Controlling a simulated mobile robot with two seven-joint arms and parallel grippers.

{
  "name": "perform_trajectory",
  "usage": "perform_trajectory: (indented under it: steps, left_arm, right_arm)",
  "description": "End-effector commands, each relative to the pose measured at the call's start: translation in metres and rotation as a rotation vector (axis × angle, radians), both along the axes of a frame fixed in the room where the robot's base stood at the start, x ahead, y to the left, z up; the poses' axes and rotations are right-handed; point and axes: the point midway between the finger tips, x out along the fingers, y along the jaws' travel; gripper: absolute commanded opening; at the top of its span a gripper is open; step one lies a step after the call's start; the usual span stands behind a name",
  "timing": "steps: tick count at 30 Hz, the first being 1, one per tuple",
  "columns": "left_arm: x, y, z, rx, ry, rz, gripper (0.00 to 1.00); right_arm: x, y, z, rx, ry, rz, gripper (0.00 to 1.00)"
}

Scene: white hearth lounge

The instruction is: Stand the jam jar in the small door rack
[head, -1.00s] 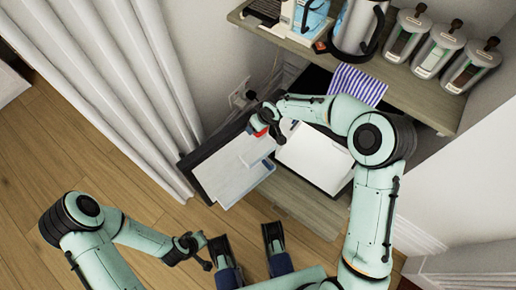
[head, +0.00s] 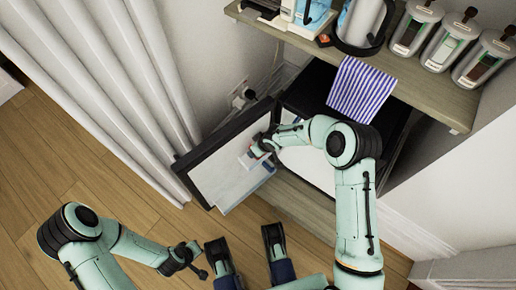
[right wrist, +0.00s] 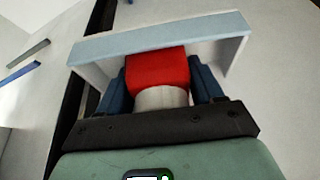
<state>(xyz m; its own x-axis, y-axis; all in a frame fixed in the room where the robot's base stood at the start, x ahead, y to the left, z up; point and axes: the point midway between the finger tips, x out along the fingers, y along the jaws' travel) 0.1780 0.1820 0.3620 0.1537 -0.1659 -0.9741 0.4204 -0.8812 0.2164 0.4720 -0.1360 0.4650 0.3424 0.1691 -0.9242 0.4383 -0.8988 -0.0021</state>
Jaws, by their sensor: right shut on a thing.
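The jam jar (right wrist: 160,98) has a red lid and a pale body. In the right wrist view it is between the blue fingers of my right gripper (right wrist: 162,88), which is shut on it. The small door rack (right wrist: 160,38), white with a pale blue edge, surrounds the lid and fingertips in that view. I cannot tell whether the jar touches its floor. In the head view my right gripper (head: 259,152) is at the inner face of the open fridge door (head: 212,160), by the small rack (head: 247,160). My left gripper (head: 201,260) is open and empty above the floor.
A larger pale bin (head: 243,188) is lower on the door. The fridge is under a wooden shelf (head: 430,90) with canisters (head: 448,42), a kettle (head: 360,22) and a striped cloth (head: 360,90). A white curtain (head: 110,80) hangs left. Wooden floor (head: 110,185) is clear.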

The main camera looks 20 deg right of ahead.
Motion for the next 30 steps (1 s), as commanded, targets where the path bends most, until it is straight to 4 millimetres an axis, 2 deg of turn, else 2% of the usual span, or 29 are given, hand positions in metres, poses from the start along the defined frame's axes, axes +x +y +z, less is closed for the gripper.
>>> perform_trajectory:
  steps: [14, 15, 17, 26, 30]
  left_arm:
    - [-0.006, 0.001, -0.005, 0.000, 0.020, 0.002, 0.00]
    - [-0.006, 0.001, -0.005, 0.000, 0.021, 0.003, 0.00]
    - [-0.006, 0.001, -0.005, 0.000, 0.020, 0.003, 0.00]
    - [-0.005, 0.001, -0.004, -0.001, 0.017, 0.002, 0.00]
    - [0.003, 0.000, 0.004, 0.000, -0.009, 0.000, 0.00]
  right_arm:
    - [0.001, 0.000, -0.004, 0.001, -0.004, 0.001, 0.20]
    - [0.001, 0.000, -0.004, 0.000, -0.002, 0.000, 0.76]
    - [0.001, 0.000, -0.004, 0.000, -0.002, 0.000, 0.92]
    - [0.001, 0.000, -0.003, 0.000, -0.002, 0.000, 0.92]
    - [-0.001, -0.002, 0.007, 0.000, -0.004, -0.001, 0.92]
